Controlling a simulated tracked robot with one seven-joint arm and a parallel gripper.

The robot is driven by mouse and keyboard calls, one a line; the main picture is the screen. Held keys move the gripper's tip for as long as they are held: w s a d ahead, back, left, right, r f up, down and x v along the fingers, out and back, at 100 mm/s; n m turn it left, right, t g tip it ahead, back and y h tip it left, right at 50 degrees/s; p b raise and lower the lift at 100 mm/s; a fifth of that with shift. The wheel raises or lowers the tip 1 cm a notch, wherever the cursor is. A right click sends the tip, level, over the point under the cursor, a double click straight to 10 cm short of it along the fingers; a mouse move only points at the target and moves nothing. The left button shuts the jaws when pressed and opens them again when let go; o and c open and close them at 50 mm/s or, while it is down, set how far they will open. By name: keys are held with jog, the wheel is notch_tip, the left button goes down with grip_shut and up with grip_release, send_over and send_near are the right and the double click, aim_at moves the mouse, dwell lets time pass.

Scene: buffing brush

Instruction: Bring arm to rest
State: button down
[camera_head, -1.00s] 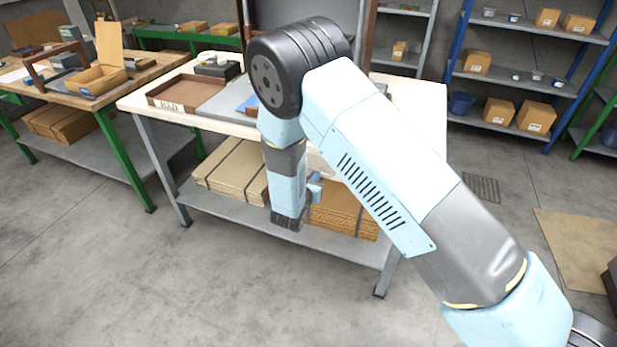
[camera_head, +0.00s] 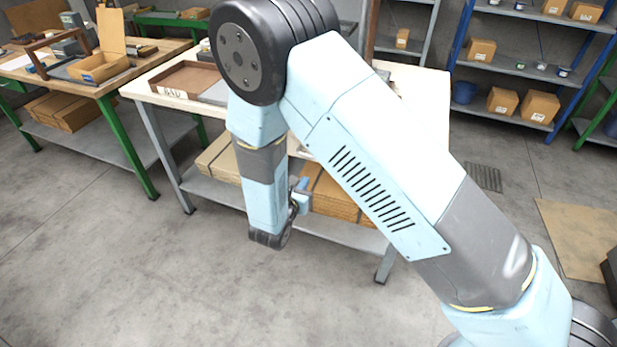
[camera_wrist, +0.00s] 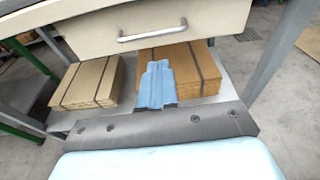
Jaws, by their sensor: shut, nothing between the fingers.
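My arm rises from the lower right of the head view and bends at a large dark elbow joint, with the forearm hanging down in front of the white-topped table (camera_head: 420,100). My gripper shows in the wrist view (camera_wrist: 157,84) as blue fingers close together, shut and empty. It points toward the table's lower shelf and appears in front of strapped cardboard stacks. In the head view the hand is mostly hidden behind the forearm. The brush is not visible.
A tray marked BAD (camera_head: 185,80) sits on the table. Flat cardboard stacks (camera_head: 335,200) lie on its lower shelf. A drawer with a metal handle (camera_wrist: 150,35) is above the gripper. A wooden bench (camera_head: 100,75) stands left, blue shelving (camera_head: 525,70) right. Floor in front is clear.

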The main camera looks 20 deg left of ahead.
jog(key=w+d+r+m+g+h, duration=0.2)
jog(key=d+r+m+g+h, duration=0.25)
jog(key=d+r+m, duration=0.7)
jog(key=w+d+r+m+g+h, duration=0.2)
jog(key=d+r+m+g+h, duration=0.4)
jog(key=d+r, duration=0.95)
jog(key=s+d+r+m+g+y, duration=0.35)
jog(key=s+d+m+y, duration=0.4)
jog(key=d, duration=0.65)
jog(key=s+d+r+m+t+y, duration=0.1)
jog(key=s+r+m+t+y, duration=0.1)
jog(key=s+r+m, duration=0.2)
jog(key=s+d+r+m+t+y, duration=0.2)
jog(key=s+r+m, duration=0.2)
jog(key=s, duration=0.5)
jog(key=shift+d+r+m, duration=0.25)
jog(key=shift+d+m, duration=0.05)
jog(key=shift+m, duration=0.8)
jog(key=shift+s, duration=0.1)
